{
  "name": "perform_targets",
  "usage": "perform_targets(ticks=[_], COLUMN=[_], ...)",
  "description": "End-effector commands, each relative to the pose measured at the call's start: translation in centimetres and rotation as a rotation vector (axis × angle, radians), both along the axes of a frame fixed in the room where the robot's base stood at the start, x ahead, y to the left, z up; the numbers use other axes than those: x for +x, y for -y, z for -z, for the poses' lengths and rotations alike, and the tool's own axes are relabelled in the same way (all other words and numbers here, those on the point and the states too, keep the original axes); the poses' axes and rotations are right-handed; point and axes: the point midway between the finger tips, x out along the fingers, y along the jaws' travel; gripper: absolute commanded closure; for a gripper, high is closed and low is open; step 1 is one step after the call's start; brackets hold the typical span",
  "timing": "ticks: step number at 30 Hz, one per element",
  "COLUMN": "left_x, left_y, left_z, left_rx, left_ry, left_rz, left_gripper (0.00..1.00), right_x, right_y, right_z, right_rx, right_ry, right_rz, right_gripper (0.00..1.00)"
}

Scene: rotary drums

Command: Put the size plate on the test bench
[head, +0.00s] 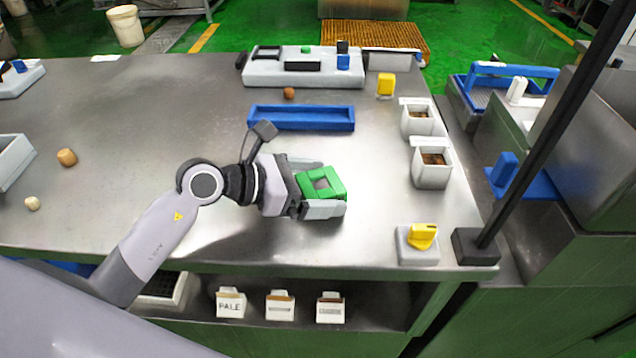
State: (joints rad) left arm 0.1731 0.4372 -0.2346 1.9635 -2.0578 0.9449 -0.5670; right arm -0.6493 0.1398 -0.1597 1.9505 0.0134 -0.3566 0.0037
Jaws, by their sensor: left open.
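A green square frame with an open middle (340,184), which looks like the size plate, sits at the middle of the steel table (400,220). My left gripper (331,187) is open around it, with one finger on the far side and one on the near side. I cannot tell whether the fingers touch it or whether it rests on the steel. A long white device (275,76) with black, green and blue parts stands at the back of the table. I cannot tell which thing is the test bench. My right gripper is not in view.
A blue tray (300,119) lies beyond my gripper. Two white bins with brown contents (432,175) and a yellow-knobbed block (417,256) stand along the right edge, near a dark post (540,130).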

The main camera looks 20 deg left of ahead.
Motion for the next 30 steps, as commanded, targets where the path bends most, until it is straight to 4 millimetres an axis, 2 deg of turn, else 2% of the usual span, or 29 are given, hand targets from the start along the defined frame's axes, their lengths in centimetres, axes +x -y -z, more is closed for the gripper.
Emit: perform_targets(ticks=[5, 18, 24, 30], left_x=[-0.8, -5.8, -6.7, -6.9], left_y=[-1.2, -7.3, -8.4, -8.7], left_z=[-0.7, -3.9, -4.6, -4.9], left_rx=[0.003, 0.003, 0.000, 0.001], left_ry=[0.000, -0.002, 0.000, 0.001], left_rz=[-0.002, -0.001, -0.001, 0.000], left_gripper=[0.00, 0.00, 0.00, 0.00], right_x=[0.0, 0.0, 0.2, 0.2], right_y=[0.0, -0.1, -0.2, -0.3], right_z=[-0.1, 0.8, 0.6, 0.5], right_rx=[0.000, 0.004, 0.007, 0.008], right_ry=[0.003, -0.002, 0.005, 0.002], right_rz=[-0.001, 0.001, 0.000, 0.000], right_gripper=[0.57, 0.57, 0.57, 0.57])
